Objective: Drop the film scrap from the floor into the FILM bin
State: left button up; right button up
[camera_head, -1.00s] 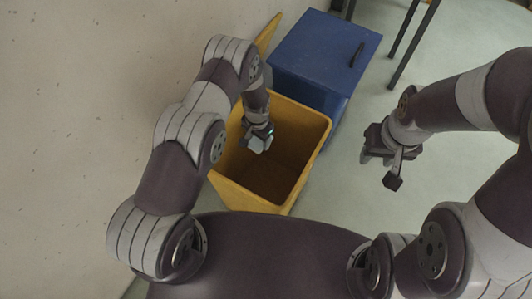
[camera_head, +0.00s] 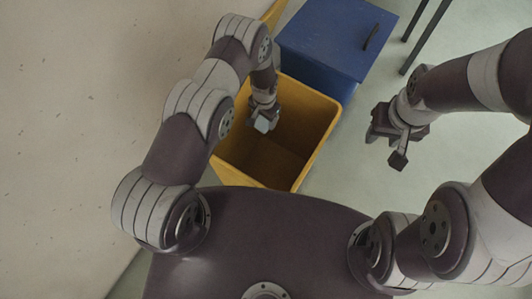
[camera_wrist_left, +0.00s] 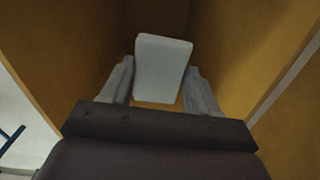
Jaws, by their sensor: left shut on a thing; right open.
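The film scrap (camera_wrist_left: 162,68) is a pale grey-white block shape, held between the two fingers of my left gripper (camera_wrist_left: 160,85) in the left wrist view. In the head view the scrap (camera_head: 263,125) shows small and pale at the tip of my left gripper (camera_head: 263,118). My left gripper is over the open yellow bin (camera_head: 315,150), inside its rim outline. Yellow walls surround the scrap in the wrist view. I cannot read any label on the bin. My right gripper (camera_head: 385,145) is open and empty, to the right of the bin above the floor.
A blue bin (camera_head: 325,40) with a closed lid and dark handle stands behind the yellow bin. Dark metal legs (camera_head: 425,35) stand at the top right. A pale wall (camera_head: 70,120) runs along the left. The floor (camera_head: 350,185) right of the bin is clear.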

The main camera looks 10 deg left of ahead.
pick_arm(q)
jog(key=o, duration=1.1)
jog(key=shift+r, duration=0.1)
notch_tip(320, 180, up, 12)
jog(key=shift+r, duration=0.25)
